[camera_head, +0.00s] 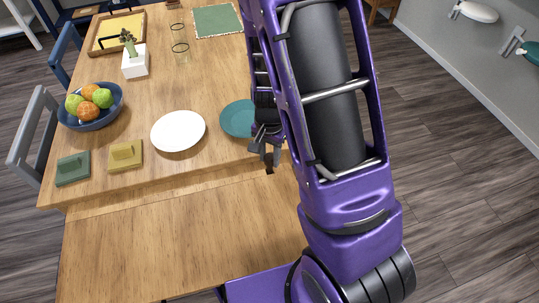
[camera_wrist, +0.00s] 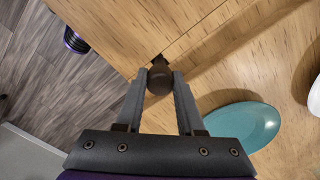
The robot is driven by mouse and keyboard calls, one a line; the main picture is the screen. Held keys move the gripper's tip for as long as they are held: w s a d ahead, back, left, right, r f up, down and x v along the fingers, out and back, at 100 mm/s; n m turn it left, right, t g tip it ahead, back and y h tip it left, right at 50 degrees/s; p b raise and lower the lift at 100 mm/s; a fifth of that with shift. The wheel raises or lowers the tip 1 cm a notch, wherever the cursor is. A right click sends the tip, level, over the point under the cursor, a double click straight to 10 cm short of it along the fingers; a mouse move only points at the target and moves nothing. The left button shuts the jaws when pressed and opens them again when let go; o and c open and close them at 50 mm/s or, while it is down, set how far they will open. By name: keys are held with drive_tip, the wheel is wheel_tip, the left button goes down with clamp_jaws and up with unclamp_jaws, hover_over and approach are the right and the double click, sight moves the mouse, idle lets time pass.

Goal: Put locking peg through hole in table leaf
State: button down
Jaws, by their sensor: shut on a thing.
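My gripper (camera_wrist: 158,84) is shut on a dark brown locking peg (camera_wrist: 160,77), with its rounded head between the fingertips. In the head view my gripper (camera_head: 265,152) is at the table's right edge, beside the seam, and a small dark bit of the peg (camera_head: 270,170) shows below the fingers. The table leaf (camera_head: 180,240) lies in front of the main table top (camera_head: 150,180). In the wrist view the leaf (camera_wrist: 125,25) is at the upper left, and the peg is at the edge end of the seam. The hole is not clearly visible; I cannot tell whether the peg is in it.
A teal plate (camera_head: 237,119) lies close to my gripper, with a white plate (camera_head: 178,131) left of it. The leaf's top is clear.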

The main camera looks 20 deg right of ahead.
sight(269, 173)
drive_tip(key=shift+f+b, duration=1.6)
drive_tip(key=shift+f, duration=0.45)
drive_tip(key=shift+c, duration=2.2)
unclamp_jaws()
wheel_tip(269, 173, up, 18)
drive_tip(key=p, duration=0.5)
drive_tip(key=shift+f, duration=0.25)
